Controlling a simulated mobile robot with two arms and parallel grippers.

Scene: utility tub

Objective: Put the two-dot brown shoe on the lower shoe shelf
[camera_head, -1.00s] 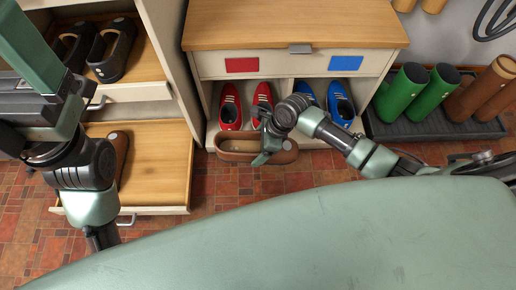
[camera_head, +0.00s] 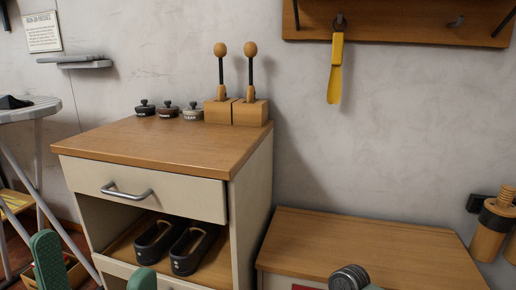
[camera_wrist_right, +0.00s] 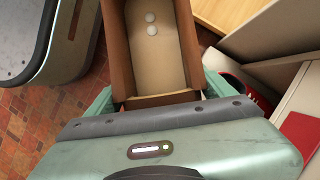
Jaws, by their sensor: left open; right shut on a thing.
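The brown shoe (camera_wrist_right: 165,66) with two pale dots on its insole fills the top middle of the right wrist view. My right gripper (camera_wrist_right: 158,92) is shut on it, one green finger on each side. The head view shows only a bit of my right arm at the bottom edge, not the shoe. My left gripper (camera_head: 95,258) is at the bottom left of the head view, its two green fingers apart, empty, in front of the shoe cabinet (camera_head: 251,200). A pair of black shoes (camera_head: 193,250) stands on that cabinet's open shelf. The lower shelf is out of the head view.
The cabinet top holds brushes (camera_head: 235,110) and small tins (camera_head: 168,110). A low wooden-topped bench (camera_head: 370,250) stands right of the cabinet. An ironing board (camera_head: 25,112) is at far left. In the wrist view, a red shoe (camera_wrist_right: 245,88) lies right of the gripper.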

